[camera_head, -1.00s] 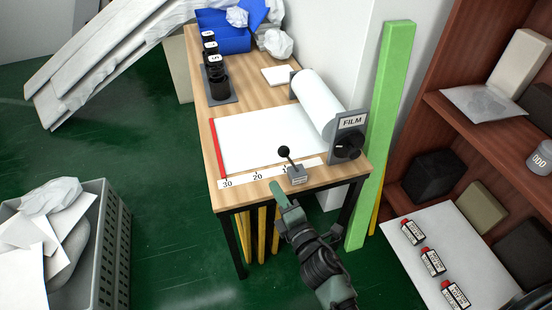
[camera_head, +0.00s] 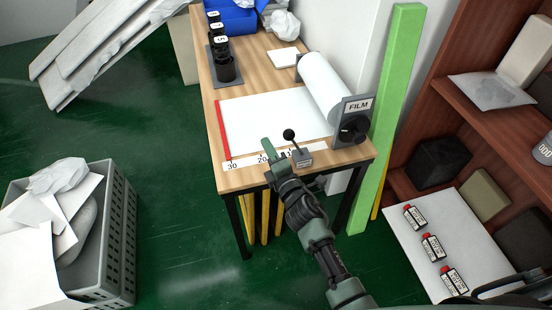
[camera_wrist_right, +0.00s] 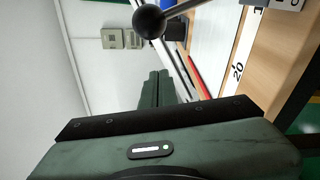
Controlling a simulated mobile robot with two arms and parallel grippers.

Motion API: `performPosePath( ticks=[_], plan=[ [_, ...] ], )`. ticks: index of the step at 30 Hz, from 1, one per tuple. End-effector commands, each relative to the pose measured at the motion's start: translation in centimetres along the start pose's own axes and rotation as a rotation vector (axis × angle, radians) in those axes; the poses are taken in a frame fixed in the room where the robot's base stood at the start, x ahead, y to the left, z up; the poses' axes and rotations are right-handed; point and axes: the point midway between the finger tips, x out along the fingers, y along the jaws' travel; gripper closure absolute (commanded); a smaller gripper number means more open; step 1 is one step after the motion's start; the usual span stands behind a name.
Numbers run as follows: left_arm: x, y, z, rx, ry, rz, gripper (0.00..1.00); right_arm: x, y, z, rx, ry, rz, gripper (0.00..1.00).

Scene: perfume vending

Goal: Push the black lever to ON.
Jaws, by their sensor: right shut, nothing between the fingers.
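The black lever (camera_head: 289,135) has a round knob on a thin rod. It rises from a small grey labelled base (camera_head: 302,157) at the table's front edge. In the right wrist view the black knob (camera_wrist_right: 149,21) is at the top, with its rod running to the upper right. My right gripper (camera_head: 267,145) is shut and empty, just left of the lever in the head view. In the wrist view its closed fingers (camera_wrist_right: 155,88) point up, below the knob with a visible gap. My left gripper is not in view.
The wooden table (camera_head: 250,178) holds a white sheet, a film roll (camera_head: 327,88) with a FILM plate (camera_head: 356,107), and black cups (camera_head: 223,68) at the back. A grey crate (camera_head: 122,225) stands left. A green board (camera_head: 392,110) and brown shelf (camera_head: 470,104) are on the right.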

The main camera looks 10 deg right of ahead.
Motion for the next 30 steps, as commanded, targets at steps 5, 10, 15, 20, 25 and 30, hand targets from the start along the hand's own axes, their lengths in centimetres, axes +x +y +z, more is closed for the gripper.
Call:
performPosePath(
  ticks=[5,10,15,20,25,30],
  plan=[
    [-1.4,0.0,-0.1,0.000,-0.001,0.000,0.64,0.1,0.2,2.2,-0.003,0.000,-0.003,1.00],
    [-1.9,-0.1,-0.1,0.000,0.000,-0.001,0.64,-0.4,0.1,3.5,0.000,0.000,-0.002,1.00],
    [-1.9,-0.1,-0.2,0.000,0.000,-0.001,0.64,-0.5,0.0,3.8,0.001,0.001,0.000,1.00],
    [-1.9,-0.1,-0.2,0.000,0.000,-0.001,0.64,-0.5,-0.1,3.8,0.001,0.000,0.000,1.00],
    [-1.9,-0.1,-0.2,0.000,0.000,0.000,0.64,-0.5,0.0,3.8,0.006,0.000,0.000,1.00],
    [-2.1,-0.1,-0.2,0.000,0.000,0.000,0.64,-0.6,0.3,4.3,0.042,0.000,0.005,1.00]
  ],
)
